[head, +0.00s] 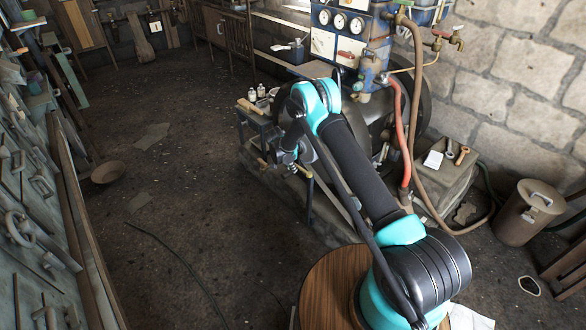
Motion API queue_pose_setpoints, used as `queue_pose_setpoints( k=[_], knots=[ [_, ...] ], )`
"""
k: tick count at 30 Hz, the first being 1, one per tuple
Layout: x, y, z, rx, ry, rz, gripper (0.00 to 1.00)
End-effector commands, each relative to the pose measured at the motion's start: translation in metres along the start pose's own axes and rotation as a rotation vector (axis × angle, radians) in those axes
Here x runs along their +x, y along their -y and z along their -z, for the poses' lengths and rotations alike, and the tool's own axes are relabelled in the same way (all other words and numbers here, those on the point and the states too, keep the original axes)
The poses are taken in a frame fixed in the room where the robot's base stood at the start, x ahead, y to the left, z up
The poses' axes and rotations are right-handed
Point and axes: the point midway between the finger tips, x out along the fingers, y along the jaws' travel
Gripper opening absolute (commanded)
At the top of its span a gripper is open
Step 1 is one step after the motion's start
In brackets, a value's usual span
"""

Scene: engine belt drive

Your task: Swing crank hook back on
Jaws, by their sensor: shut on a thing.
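My gripper (292,166) hangs at the end of my teal and black arm, low at the near left side of the engine (347,112). It is shut on a small, pale brassy piece (304,171) that looks like part of the crank hook. The piece is too small to make out its shape. My forearm and wrist cover much of the engine's near side. I cannot tell whether the hook touches the crank or stands apart from it.
A red hose (404,130) and a brown hose (417,95) hang right of my arm. A tool-topped box (443,180) and a lidded bin (527,212) stand at right. A round wooden top (328,285) is in front. The floor at left (175,195) is mostly clear.

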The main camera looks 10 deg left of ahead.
Motion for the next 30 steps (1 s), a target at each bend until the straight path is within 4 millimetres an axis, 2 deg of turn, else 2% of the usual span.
queue_pose_setpoints(
  k=[9, 21, 22, 27, 30],
  knots=[
    [0.0021, 0.0029, 0.0048, 0.068, 0.001, -0.027, 0.0],
    [0.0026, 0.0031, 0.0062, 0.075, 0.0, -0.028, 0.0],
    [0.0026, 0.0031, 0.0062, 0.075, 0.0, -0.028, 0.22],
    [0.0026, 0.0028, 0.0061, 0.074, 0.0, -0.029, 0.42],
    [0.0025, 0.0026, 0.006, 0.074, 0.0, -0.029, 0.42]
  ],
)
